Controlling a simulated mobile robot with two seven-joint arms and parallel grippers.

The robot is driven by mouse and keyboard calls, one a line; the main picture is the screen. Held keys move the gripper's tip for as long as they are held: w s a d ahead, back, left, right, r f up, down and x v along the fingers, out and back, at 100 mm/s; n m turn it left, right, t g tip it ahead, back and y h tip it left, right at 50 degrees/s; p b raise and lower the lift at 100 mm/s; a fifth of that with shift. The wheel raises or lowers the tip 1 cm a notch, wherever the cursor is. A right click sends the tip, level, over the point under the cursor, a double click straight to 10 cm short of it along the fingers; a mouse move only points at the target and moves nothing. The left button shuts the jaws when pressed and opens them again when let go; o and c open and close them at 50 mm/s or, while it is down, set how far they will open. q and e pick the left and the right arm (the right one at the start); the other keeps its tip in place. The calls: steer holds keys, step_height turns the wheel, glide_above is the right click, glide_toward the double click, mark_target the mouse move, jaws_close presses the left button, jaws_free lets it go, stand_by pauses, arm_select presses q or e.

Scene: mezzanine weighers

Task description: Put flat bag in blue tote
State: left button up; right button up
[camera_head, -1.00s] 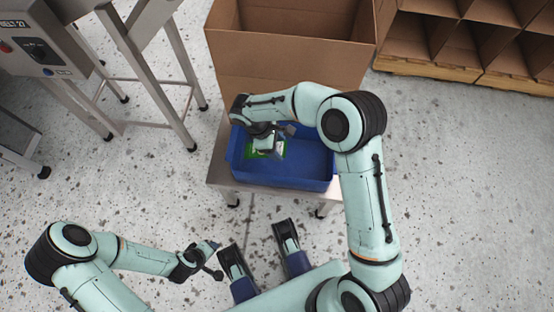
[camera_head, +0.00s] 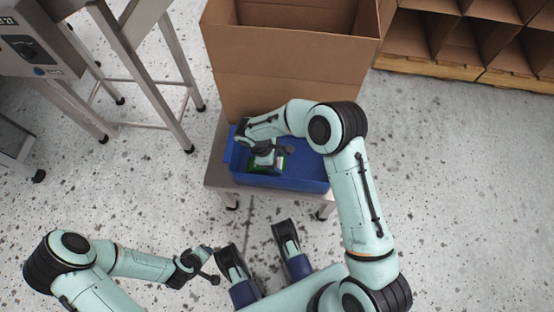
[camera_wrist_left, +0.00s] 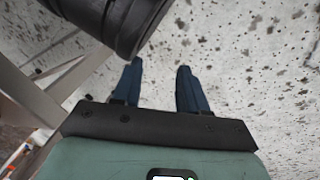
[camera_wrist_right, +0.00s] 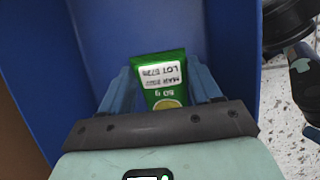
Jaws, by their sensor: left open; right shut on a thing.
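The blue tote (camera_head: 312,172) stands on a small metal table in front of a tall cardboard box. The flat bag, green with a white label, shows in the right wrist view (camera_wrist_right: 163,84) between the fingertips of my right gripper (camera_wrist_right: 163,92). My right gripper is shut on the bag and points down into the tote, with blue walls around it in the wrist view. In the head view the bag (camera_head: 281,164) is partly hidden by the gripper. My left gripper (camera_wrist_left: 158,75) is open and empty over the speckled floor; it is small in the head view (camera_head: 208,265).
A large open cardboard box (camera_head: 290,75) rises right behind the tote. The metal table (camera_head: 218,172) shows at the tote's edges. Cardboard bins on a pallet (camera_head: 470,55) stand at the back right. A metal machine frame (camera_head: 150,85) stands at the left. The floor at right is clear.

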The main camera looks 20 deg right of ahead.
arm_select(q)
steer(key=shift+f, duration=0.1)
arm_select(e)
steer(key=shift+f, duration=0.15)
steer(key=o, duration=1)
arm_select(q)
steer(key=shift+s+f, duration=0.1)
steer(key=shift+s, duration=0.1)
arm_select(e)
steer(key=shift+o, duration=0.2)
steer(key=shift+a+r, duration=0.1)
steer(key=shift+r, duration=0.35)
steer(key=p+v, duration=0.1)
steer(key=v, duration=0.4)
steer(key=shift+w+r, duration=0.1)
steer(key=shift+r, duration=0.1)
arm_select(q)
steer(key=r, duration=0.1)
steer(key=d+r+p, duration=0.1)
steer(key=r, duration=0.1)
steer(key=shift+d+r, duration=0.25)
steer(key=shift+r, duration=0.05)
arm_select(e)
steer(key=s+v, duration=0.1)
steer(key=v, duration=0.5)
steer(key=shift+w, duration=0.45)
